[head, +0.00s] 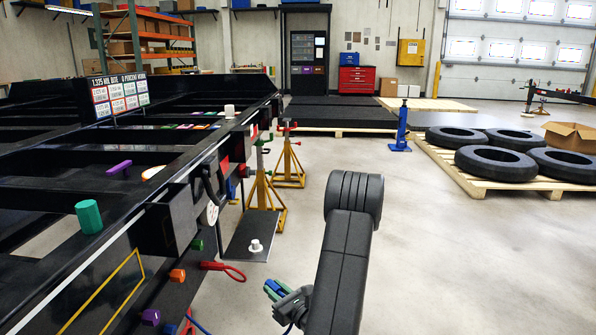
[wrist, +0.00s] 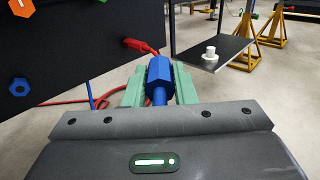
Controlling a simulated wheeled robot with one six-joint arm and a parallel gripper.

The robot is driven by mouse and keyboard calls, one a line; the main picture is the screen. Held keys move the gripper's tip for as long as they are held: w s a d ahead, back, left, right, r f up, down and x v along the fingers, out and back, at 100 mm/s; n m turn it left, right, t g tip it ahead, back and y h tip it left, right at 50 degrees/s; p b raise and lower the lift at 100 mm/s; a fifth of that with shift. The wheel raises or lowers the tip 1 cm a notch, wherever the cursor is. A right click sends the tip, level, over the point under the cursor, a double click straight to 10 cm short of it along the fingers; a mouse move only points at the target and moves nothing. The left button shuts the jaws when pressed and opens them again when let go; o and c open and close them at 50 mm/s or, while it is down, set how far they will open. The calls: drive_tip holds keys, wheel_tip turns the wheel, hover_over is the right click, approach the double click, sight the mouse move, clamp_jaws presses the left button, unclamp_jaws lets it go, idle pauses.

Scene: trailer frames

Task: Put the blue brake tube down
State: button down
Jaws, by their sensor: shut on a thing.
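The blue brake tube (wrist: 160,72) is a hexagonal-bodied blue piece standing between the two pale green fingers of my gripper (wrist: 159,85) in the wrist view. The fingers are shut on it, and its narrower lower end is partly hidden by the gripper body. In the head view my gripper (head: 276,289) is at the lower middle, right of the dark trailer frame (head: 120,262), with a bit of blue between its fingers. The held tube appears clear of the frame's side.
A dark step plate (head: 253,236) holds a white fitting (head: 256,245). A red looped cable (head: 232,272) sticks out from the frame. Yellow jack stands (head: 264,190) stand behind. Tires (head: 495,163) lie on a pallet at right. The floor between is open.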

drive_tip(key=w+d+r+m+t+h+p, duration=0.1)
drive_tip(key=w+d+r+m+t+h, duration=0.15)
drive_tip(key=d, duration=0.45)
wheel_tip(320, 180, up, 40)
drive_tip(key=w+m+t+h+p, duration=0.1)
drive_tip(key=h+p, duration=0.3)
drive_tip(key=p, duration=3.1)
drive_tip(key=shift+w+a+m, duration=0.3)
drive_tip(key=shift+m, duration=0.35)
drive_tip(key=shift+f, duration=0.25)
wheel_tip(320, 180, down, 25)
drive_tip(key=s+n+y+b, duration=0.1)
drive_tip(key=y+b, duration=0.1)
drive_tip(key=b, duration=2)
drive_tip(key=shift+s+g, duration=0.15)
drive_tip(key=shift+g, duration=0.2)
drive_tip(key=shift+r, duration=0.1)
